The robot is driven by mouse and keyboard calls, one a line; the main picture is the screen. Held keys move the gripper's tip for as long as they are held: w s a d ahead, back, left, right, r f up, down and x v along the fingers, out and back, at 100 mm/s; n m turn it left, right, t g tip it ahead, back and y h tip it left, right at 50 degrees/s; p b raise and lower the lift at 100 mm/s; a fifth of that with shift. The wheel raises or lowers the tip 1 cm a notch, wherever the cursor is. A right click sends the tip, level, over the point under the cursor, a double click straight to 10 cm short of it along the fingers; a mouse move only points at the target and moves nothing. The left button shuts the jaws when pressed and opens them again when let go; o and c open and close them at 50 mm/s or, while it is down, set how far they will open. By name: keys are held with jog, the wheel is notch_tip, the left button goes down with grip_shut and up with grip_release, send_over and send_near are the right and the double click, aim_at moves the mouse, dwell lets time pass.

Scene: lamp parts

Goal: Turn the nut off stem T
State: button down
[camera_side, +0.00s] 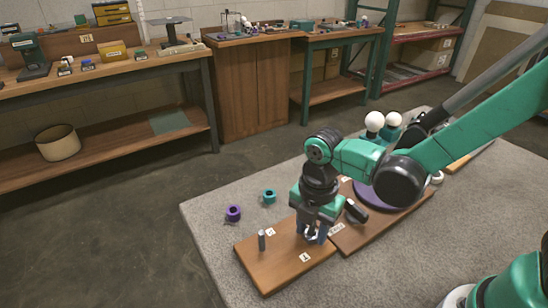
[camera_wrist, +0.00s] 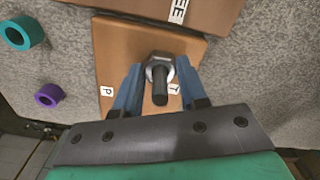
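Stem T (camera_wrist: 159,88) is a dark upright rod on a wooden board (camera_wrist: 115,50), beside the T label. A grey hex nut (camera_wrist: 153,66) sits around it, low near the board. My gripper (camera_wrist: 157,66) is open, its two blue fingers on either side of the nut, with a visible gap on each side. In the side view my gripper (camera_side: 312,238) points down over the right part of the board (camera_side: 265,276), and its fingers largely hide stem T and the nut.
Another bare grey stem (camera_side: 262,240) stands left of my gripper on the same board. A purple ring (camera_side: 234,213) and a teal ring (camera_side: 270,196) lie on the grey mat behind. A second wooden board (camera_side: 365,233) with a purple disc (camera_side: 372,196) adjoins at right.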

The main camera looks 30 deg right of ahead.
jog(key=n, duration=0.6)
jog(key=shift+n, duration=0.3)
jog(key=c, duration=1.1)
grip_release()
grip_shut()
jog(key=shift+r, duration=0.85)
jog(key=shift+r, duration=2.5)
jog(key=shift+r, duration=2)
